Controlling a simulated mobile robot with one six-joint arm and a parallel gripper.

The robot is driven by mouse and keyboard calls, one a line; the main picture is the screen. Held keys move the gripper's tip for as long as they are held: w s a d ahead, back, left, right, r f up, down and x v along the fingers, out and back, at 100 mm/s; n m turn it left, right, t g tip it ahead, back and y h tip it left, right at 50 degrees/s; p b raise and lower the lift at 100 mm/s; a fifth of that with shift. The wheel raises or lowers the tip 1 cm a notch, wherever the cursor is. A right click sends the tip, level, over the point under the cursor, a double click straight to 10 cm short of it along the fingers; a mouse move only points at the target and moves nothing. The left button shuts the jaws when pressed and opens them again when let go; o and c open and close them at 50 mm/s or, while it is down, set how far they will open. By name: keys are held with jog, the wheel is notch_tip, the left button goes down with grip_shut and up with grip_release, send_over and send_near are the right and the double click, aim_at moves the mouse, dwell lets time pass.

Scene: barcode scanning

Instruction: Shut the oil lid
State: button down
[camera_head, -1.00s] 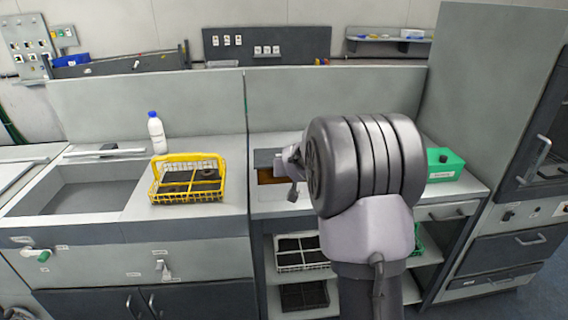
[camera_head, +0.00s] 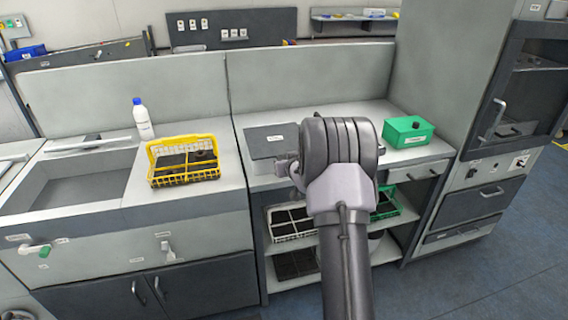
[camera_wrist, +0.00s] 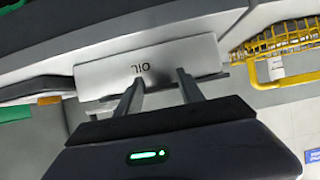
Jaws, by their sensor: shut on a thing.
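The oil lid (camera_head: 270,143) is a grey flat panel with a small white label, lying over the basin in the right-hand counter in the head view. It looks level and no oil shows around it. In the wrist view the lid (camera_wrist: 195,58) is pale grey and its OIL label appears upside down. My gripper (camera_head: 283,164) is at the lid's front right edge, partly hidden by my wrist. In the wrist view my gripper (camera_wrist: 161,80) has its fingertips at the lid's edge near the label, shut on it. The grip point itself is not clear.
A yellow wire basket (camera_head: 184,180) and a white bottle with blue cap (camera_head: 143,122) stand on the left counter. A green box (camera_head: 407,132) sits at the right counter end. Crates (camera_head: 292,222) fill the shelf below. A tall cabinet (camera_head: 500,150) bounds the right.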

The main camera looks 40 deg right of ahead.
jog(key=shift+s+a+f, duration=0.1)
jog(key=shift+s+f, duration=0.1)
jog(key=shift+f, duration=0.4)
jog(key=c, duration=1.1)
grip_release()
jog(key=o, duration=0.4)
jog(key=shift+w, duration=0.2)
jog(key=shift+s+r, duration=0.35)
jog(key=shift+r, duration=0.15)
jog(key=p+v, duration=0.4)
jog(key=v, duration=1.2)
jog(key=shift+s+r, duration=0.2)
jog(key=shift+s, duration=0.05)
